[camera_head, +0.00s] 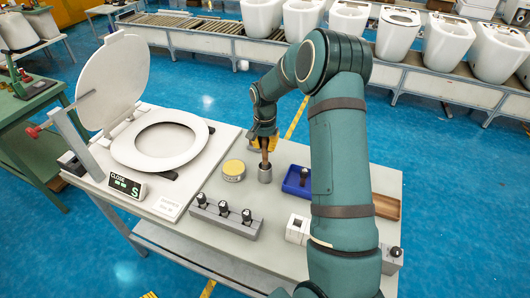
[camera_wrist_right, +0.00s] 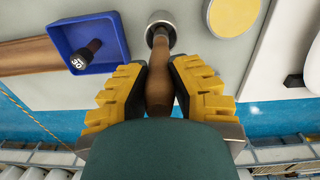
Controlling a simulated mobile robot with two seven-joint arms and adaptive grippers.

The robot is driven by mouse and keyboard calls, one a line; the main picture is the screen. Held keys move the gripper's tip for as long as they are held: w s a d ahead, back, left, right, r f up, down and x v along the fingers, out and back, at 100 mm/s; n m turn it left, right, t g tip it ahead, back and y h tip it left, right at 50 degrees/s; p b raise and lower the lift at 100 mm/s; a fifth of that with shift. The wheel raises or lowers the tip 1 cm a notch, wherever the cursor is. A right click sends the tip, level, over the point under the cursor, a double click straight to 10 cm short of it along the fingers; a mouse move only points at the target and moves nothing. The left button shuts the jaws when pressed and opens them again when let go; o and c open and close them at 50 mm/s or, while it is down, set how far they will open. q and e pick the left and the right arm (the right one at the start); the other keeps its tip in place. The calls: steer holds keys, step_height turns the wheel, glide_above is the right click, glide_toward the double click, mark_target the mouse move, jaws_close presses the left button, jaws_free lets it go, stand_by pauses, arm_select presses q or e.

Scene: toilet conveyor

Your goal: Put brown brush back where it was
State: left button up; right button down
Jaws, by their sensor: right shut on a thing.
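The brown brush (camera_head: 265,149) is held upright by my right gripper (camera_head: 263,137) over the table. In the right wrist view, the yellow-padded fingers of my right gripper (camera_wrist_right: 159,85) are closed around the wooden handle of the brush (camera_wrist_right: 158,70). The lower end of the brush is at the mouth of a small grey metal cup (camera_head: 265,174), also seen in the wrist view (camera_wrist_right: 166,22). It appears to be inside the cup, but how deep I cannot tell. My left gripper is not in view.
A yellow round tin (camera_head: 233,171) stands left of the cup and a blue tray (camera_head: 292,184) holding a dark knob stands right. A grey holder (camera_head: 226,220) with several black knobs is in front. A toilet seat (camera_head: 160,146) with raised lid is at left.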

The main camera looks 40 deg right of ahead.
mark_target(265, 163)
step_height(265, 163, down, 3)
steer(key=shift+f, duration=0.2)
steer(key=shift+r, duration=0.1)
steer(key=c, duration=1)
jaws_free()
steer(key=shift+f, duration=0.2)
steer(key=shift+o, duration=0.2)
steer(key=shift+r, duration=0.1)
